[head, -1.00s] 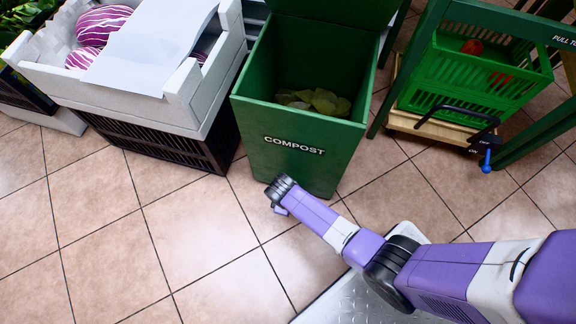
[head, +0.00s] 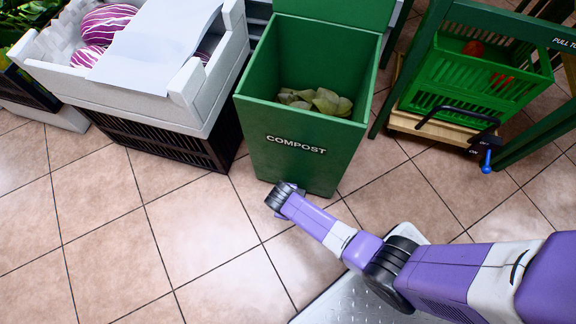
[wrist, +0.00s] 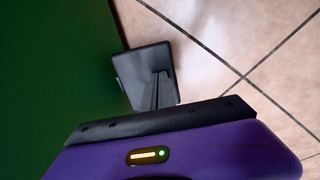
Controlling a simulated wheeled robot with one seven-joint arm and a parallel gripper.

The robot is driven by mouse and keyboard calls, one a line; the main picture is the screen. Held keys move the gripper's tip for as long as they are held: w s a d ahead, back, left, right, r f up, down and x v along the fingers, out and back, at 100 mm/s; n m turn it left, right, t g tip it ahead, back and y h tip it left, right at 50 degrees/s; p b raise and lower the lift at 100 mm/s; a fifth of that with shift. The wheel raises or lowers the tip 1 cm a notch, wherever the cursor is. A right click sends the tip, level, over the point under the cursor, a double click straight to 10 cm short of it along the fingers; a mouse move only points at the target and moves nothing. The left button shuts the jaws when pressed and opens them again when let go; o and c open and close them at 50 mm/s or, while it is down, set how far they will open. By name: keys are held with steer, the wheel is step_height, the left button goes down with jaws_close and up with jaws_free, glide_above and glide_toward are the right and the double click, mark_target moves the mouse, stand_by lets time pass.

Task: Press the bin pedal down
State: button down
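The green compost bin (head: 297,165) stands upright in the head view with its lid (head: 340,10) raised at the back. Leaves or scraps (head: 315,100) show inside it. My gripper (wrist: 159,90) points down at the foot of the bin's front; my wrist hides the pedal in the head view. In the wrist view the black pedal (wrist: 136,68) sticks out beside the bin's green wall. My narrow dark fingers are together over the pedal, holding nothing. Whether they touch it is hard to tell.
A white crate (head: 185,110) with striped purple produce stands on a black crate (head: 165,145) left of the bin. A green frame with a green basket (head: 480,85) and a blue-tipped lever (head: 487,160) is at right. The tiled floor (head: 100,240) at front left is clear.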

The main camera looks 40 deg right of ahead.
steer(key=p+v, duration=0.6)
steer(key=v, duration=0.6)
steer(key=shift+a, duration=0.25)
steer(key=w+a+r+m+t+y, duration=0.1)
steer(key=w+a+r+t+y, duration=0.1)
steer(key=w+r+t, duration=0.3)
steer(key=w+a+r+m+t+y, duration=0.1)
steer(key=w+a+r+t, duration=0.15)
steer(key=r, duration=0.45)
steer(key=s+d+r+m+t, duration=0.2)
steer(key=s+d+r+t, duration=0.15)
steer(key=s+r, duration=0.85)
steer(key=s+d+r+m+t, duration=0.35)
steer(key=s+r, duration=0.45)
steer(key=r, duration=0.9)
steer(key=s+r+g, duration=0.1)
steer(key=s, duration=0.6)
step_height(320, 180, up, 24)
steer(key=p, duration=2.4)
steer(key=shift+w+d+h, duration=0.2)
steer(key=shift+d+h, duration=0.15)
steer(key=shift+h, duration=0.05)
